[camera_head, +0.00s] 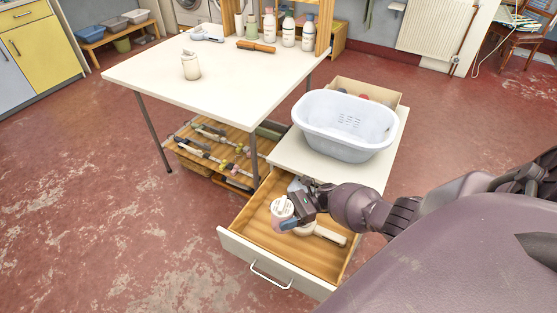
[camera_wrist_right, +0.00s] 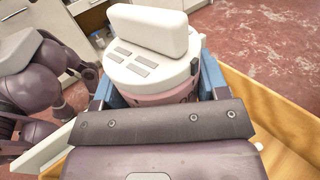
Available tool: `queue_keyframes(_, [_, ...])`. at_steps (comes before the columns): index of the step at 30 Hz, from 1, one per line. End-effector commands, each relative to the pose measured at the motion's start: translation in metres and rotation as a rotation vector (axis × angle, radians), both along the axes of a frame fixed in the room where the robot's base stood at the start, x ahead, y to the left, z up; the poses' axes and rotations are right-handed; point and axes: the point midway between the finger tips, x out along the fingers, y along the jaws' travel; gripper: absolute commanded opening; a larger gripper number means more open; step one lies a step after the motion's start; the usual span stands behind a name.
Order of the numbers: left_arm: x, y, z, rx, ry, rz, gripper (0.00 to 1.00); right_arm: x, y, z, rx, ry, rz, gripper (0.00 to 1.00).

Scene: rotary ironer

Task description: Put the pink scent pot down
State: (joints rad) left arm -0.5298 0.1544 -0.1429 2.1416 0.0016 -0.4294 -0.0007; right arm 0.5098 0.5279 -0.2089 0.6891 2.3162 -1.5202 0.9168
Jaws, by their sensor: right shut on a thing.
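The pink scent pot (camera_head: 282,208) has a pale slotted lid with a white block-shaped knob, seen close in the right wrist view (camera_wrist_right: 150,72). My right gripper (camera_head: 289,217) is shut on it, with blue fingertips on either side of the pot's body. The pot is upright in the space of the open wooden drawer (camera_head: 256,241). I cannot tell whether its base touches the drawer floor. My left gripper is not in view.
A white-handled item (camera_head: 328,235) and a pale bluish item (camera_head: 297,184) lie in the drawer near the gripper. A white basin (camera_head: 345,125) stands on the cabinet top behind. The white table (camera_head: 190,75) holds bottles, a jar and tools.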

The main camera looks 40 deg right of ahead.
Motion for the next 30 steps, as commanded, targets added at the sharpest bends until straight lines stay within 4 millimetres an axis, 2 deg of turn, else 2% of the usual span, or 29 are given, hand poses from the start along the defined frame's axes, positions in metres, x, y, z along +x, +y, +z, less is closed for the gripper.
queue_keyframes(1, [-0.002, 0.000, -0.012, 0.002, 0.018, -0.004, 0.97, -0.004, 0.000, -0.023, -0.002, 0.017, 0.001, 0.43])
queue_keyframes(7, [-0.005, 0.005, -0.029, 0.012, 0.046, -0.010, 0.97, -0.004, 0.000, -0.060, 0.000, 0.015, 0.000, 0.43])
queue_keyframes(10, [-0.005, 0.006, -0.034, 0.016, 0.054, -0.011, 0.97, -0.003, 0.000, -0.069, -0.001, 0.009, 0.001, 0.43])
queue_keyframes(17, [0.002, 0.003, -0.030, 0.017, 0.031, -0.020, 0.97, 0.000, 0.000, -0.076, 0.000, 0.001, 0.000, 0.43])
queue_keyframes(23, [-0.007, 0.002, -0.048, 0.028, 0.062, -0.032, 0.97, -0.003, 0.001, -0.107, 0.000, 0.011, 0.001, 0.43])
queue_keyframes(26, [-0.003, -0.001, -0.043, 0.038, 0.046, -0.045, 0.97, -0.003, 0.000, -0.116, -0.001, 0.009, 0.001, 0.43])
queue_keyframes(30, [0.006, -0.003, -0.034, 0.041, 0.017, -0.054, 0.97, 0.000, 0.000, -0.113, 0.001, -0.001, 0.000, 0.43])
